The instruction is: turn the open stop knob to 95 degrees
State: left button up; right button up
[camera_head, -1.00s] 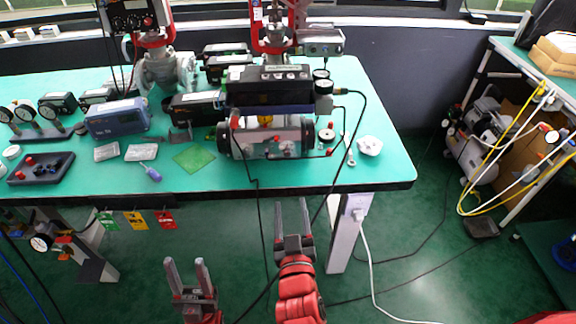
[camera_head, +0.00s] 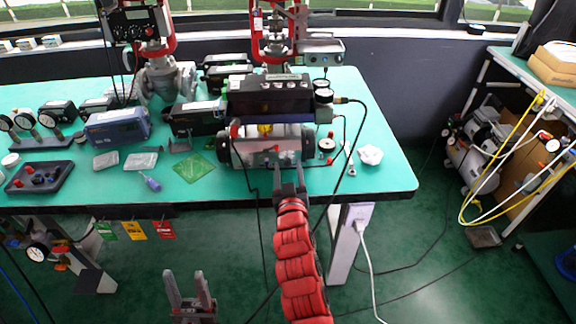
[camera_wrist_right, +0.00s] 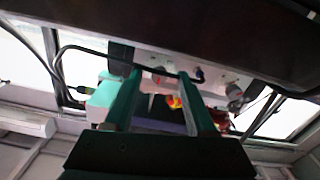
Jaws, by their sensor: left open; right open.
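The valve positioner assembly, with a black box (camera_head: 268,97) above a silver cylinder unit (camera_head: 290,131), stands at the front middle of the green table. The unit's front plate (camera_head: 250,150) carries small fittings. In the right wrist view a light panel shows a red fitting (camera_wrist_right: 157,78), a blue fitting (camera_wrist_right: 199,74) and a silver fitting (camera_wrist_right: 235,95). I cannot tell which is the open stop knob. My right gripper (camera_head: 287,170) is open, its fingers reaching to the front plate and partly hiding it; contact is unclear. My left gripper (camera_head: 190,292) is open and empty, below the table edge.
The table's front edge (camera_head: 385,190) lies beneath my right gripper. A black hose (camera_head: 362,140) loops down right of the unit. A round gauge (camera_head: 327,145) and white knob-like part (camera_head: 370,155) sit to its right. A green board (camera_head: 194,166) lies left.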

jog(key=shift+w, duration=0.6)
grip_shut()
